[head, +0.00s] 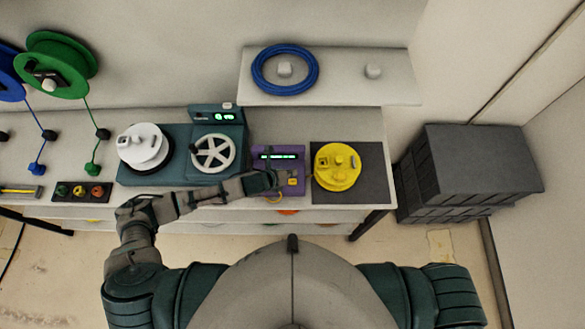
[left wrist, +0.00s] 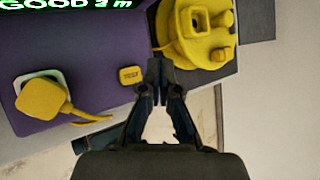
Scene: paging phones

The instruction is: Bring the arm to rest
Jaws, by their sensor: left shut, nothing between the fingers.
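My left arm comes in from the left of the head view and reaches right across the front of the bench. Its gripper (head: 280,180) is over the purple tester box (head: 263,163), near the box's yellow parts. In the left wrist view the gripper (left wrist: 156,72) has its fingertips together with nothing between them. It points toward the gap between the purple box (left wrist: 75,65) and the yellow spool device (left wrist: 195,35). My right gripper is not in view.
The yellow device (head: 338,167) stands on a dark mat at the bench's right end. Left are a dial unit (head: 213,152) and white spool (head: 144,147). A shelf with a blue coil (head: 285,69) is behind. Dark crates (head: 465,170) stand right of the bench.

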